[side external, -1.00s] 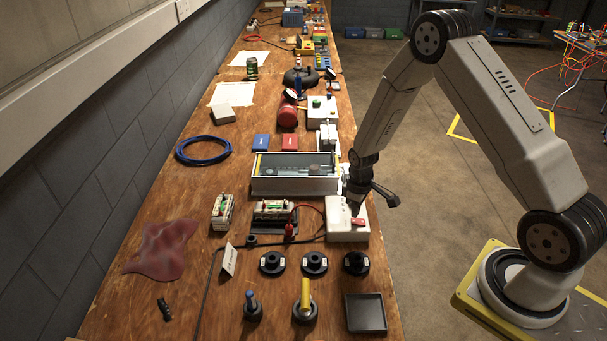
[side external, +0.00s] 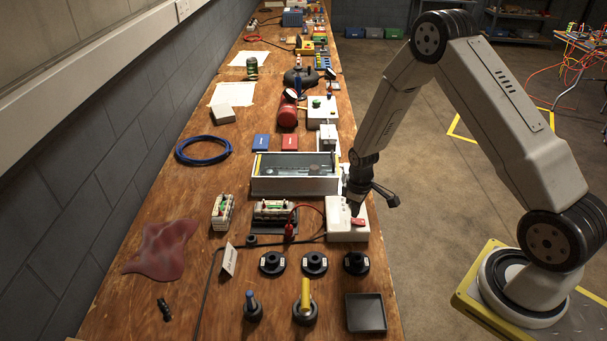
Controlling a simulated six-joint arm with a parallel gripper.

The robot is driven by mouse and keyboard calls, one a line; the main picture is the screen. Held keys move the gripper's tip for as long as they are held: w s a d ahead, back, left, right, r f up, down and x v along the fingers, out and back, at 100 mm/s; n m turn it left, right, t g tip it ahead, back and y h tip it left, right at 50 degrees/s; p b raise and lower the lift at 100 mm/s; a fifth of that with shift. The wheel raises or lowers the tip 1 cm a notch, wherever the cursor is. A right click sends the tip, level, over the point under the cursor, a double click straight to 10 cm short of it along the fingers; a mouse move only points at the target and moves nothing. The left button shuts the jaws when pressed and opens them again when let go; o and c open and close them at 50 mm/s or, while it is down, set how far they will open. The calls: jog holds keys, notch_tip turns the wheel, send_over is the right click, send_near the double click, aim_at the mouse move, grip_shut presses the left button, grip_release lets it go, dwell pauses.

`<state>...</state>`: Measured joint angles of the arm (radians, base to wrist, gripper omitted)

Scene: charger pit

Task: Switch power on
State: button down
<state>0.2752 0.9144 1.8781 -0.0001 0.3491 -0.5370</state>
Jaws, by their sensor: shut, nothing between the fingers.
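A white box with a red rocker switch, the power unit (side external: 344,231), sits near the bench's right edge. Its red switch (side external: 358,223) is on the top face, toward the right. My gripper (side external: 356,211) is shut and empty, pointing down at the box. Its tip is at or just above the red switch; I cannot tell whether it touches. The gripper hides part of the box's far side. A red cable (side external: 308,207) and a black cable run left from the box area.
A metal-framed tray (side external: 295,187) stands just behind the box. Terminal blocks (side external: 272,210) lie to the left. Black round holders (side external: 314,264) and a black square tray (side external: 366,313) are in front. The floor to the right is clear up to my base.

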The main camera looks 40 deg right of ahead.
aim_at(354, 222)
jog(key=shift+f, duration=1.2)
dwell(1.5)
jog(key=shift+r, duration=3.5)
jog(key=shift+r, duration=0.1)
jog(key=shift+a+r, duration=0.2)
jog(key=shift+r, duration=0.05)
jog(key=s+a+r+m+t, duration=0.2)
jog(key=s+a+r+m, duration=0.1)
jog(key=s+a+r, duration=0.7)
notch_tip(354, 222, up, 4)
jog(key=shift+s+a+f+t, duration=0.1)
jog(key=shift+s+a+t, duration=0.25)
jog(key=shift+s, duration=0.45)
